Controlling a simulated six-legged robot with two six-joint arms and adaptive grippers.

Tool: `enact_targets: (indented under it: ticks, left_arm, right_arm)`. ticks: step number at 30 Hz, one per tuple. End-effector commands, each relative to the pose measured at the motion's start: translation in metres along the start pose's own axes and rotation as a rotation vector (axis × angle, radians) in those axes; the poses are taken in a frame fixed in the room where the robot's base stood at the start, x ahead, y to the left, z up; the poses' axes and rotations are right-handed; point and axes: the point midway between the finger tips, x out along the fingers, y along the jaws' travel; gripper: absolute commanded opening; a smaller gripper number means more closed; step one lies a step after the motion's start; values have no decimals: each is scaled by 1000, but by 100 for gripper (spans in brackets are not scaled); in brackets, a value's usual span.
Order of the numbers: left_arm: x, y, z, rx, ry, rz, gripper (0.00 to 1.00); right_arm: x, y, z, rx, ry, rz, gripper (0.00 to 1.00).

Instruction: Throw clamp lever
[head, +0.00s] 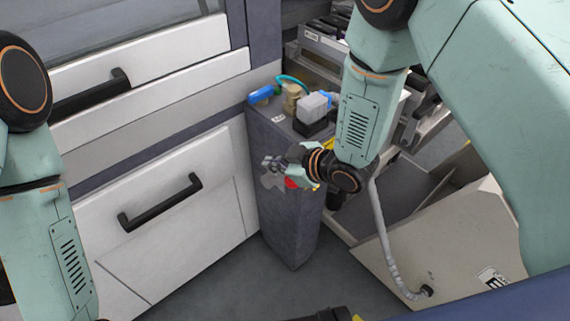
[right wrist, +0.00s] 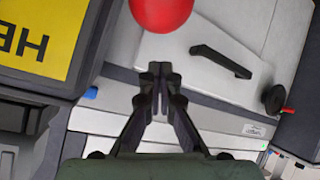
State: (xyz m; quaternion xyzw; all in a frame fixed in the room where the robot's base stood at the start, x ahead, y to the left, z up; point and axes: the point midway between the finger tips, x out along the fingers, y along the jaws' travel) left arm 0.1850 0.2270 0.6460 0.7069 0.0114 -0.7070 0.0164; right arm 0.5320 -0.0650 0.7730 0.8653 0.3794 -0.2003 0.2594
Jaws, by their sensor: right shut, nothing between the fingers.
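A red ball knob (right wrist: 160,12), which looks like the end of the clamp lever, is large at the top edge of the right wrist view. In the head view a small red part (head: 292,183) shows just below my right gripper (head: 271,164), in front of the grey post. My right gripper is shut and empty. Its fingertips (right wrist: 159,72) meet just below the red knob in the wrist picture, and I cannot tell whether they touch it. The lever's shaft is hidden. My left arm is at the left edge of the head view, with its gripper out of the picture.
The grey post (head: 290,225) carries a blue part (head: 262,94) and a grey-white block (head: 313,105) on top. White drawers with black handles (head: 160,203) stand at left. A pale panel with a hose (head: 385,240) is at right. A yellow label (right wrist: 38,40) is beside the knob.

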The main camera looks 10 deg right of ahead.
Motion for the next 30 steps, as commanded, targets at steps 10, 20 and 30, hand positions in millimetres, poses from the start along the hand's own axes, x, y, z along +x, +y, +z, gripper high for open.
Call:
enact_targets:
  ticks: [10, 20, 30]
  left_arm:
    - [7, 0, 0, 0, 0, 0, 40]
    - [7, 0, 0, 0, 0, 0, 40]
    - [16, 0, 0, 0, 0, 0, 40]
  right_arm:
    - [-14, 0, 35, 8, -5, 2, 0]
    - [-15, 0, 37, 5, -4, 0, 0]
    - [-13, -2, 42, 2, 26, 16, 0]
